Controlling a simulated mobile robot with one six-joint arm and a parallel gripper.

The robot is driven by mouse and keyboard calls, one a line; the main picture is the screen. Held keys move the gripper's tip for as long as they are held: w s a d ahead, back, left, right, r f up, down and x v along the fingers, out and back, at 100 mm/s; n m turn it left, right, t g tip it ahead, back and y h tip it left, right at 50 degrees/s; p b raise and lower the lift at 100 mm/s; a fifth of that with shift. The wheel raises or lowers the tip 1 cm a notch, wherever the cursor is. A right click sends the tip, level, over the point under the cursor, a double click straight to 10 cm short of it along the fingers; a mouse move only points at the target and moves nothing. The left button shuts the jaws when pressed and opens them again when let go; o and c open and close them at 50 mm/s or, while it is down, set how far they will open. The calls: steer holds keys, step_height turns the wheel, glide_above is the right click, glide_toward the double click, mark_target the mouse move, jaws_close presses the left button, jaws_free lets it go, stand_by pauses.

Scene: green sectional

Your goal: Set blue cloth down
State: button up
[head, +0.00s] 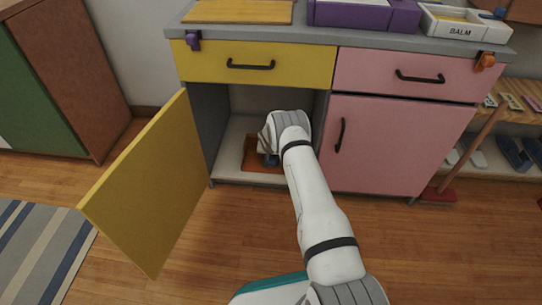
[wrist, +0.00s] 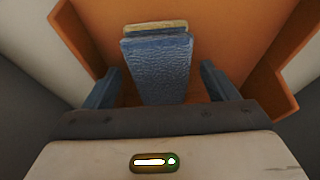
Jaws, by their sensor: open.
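The blue cloth (wrist: 157,68) shows in the wrist view as a folded, textured blue block with a pale yellowish strip along its far edge. It is in or over an orange tray (wrist: 240,35). My gripper (wrist: 161,80) is open, with one blue-grey finger on each side of the cloth and a visible gap to each. In the head view my gripper (head: 269,158) is inside the open lower compartment, above the orange tray (head: 250,167). There my wrist hides much of the tray, and I cannot make out the cloth.
The yellow cabinet door (head: 150,185) stands open to the left of the compartment. A yellow drawer (head: 255,65) above and a pink door (head: 385,150) at the right are shut. A red broom head (head: 436,196) stands on the floor at the right. The wooden floor in front is clear.

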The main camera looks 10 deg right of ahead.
steer(key=p+v, duration=0.5)
steer(key=v, duration=0.7)
steer(key=shift+s+r, duration=0.1)
